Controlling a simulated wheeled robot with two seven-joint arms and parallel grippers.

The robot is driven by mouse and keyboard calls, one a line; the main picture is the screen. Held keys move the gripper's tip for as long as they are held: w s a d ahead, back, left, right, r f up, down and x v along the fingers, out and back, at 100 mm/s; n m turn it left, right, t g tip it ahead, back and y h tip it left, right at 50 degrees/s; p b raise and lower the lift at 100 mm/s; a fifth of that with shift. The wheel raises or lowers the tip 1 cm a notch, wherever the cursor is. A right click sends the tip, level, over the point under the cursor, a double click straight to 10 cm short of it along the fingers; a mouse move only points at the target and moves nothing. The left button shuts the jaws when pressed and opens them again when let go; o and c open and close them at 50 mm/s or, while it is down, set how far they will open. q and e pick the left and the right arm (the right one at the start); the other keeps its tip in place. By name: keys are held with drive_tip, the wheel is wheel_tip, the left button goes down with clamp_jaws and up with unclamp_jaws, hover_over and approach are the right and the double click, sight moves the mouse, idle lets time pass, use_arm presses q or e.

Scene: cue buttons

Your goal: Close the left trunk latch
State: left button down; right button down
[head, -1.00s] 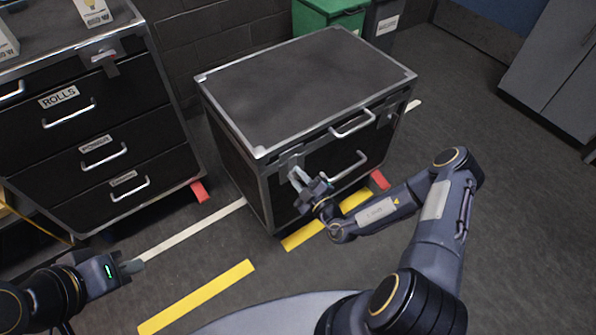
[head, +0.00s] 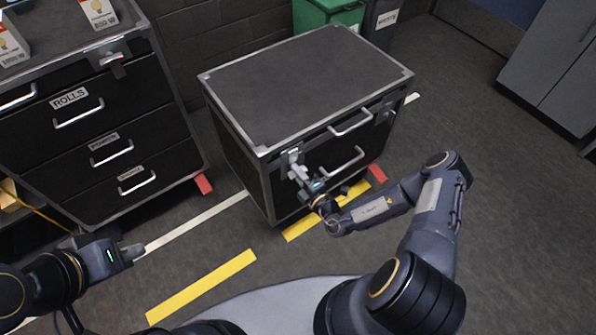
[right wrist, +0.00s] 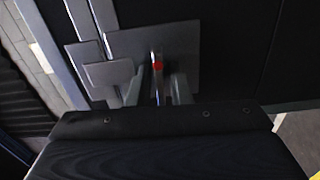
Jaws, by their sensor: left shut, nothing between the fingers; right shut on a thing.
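The trunk (head: 310,85) is a dark case with metal edges, its lid down. Its left latch (head: 291,157) is a grey metal fitting at the front left, just below the lid edge. My right gripper (head: 299,172) is at this latch, shut on its lever. In the right wrist view, the latch plate (right wrist: 183,45) is straight ahead, with a red mark between my right fingers (right wrist: 158,88); the fingers partly hide the lever. Whether the latch is fastened cannot be told. My left gripper (head: 136,251) is shut and empty, away from the trunk at the lower left.
The trunk's right latch (head: 384,115) is at its front right. A silver handle (head: 351,123) is on the front between the latches. A drawer cabinet (head: 95,125) stands at left with boxes on top. A green bin (head: 330,14) is behind the trunk. Floor at right is clear.

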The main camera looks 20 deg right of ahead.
drive_tip(key=shift+n, duration=0.4)
drive_tip(key=c, duration=1.6)
unclamp_jaws()
drive_tip(key=shift+o, duration=0.2)
drive_tip(key=v, duration=0.8)
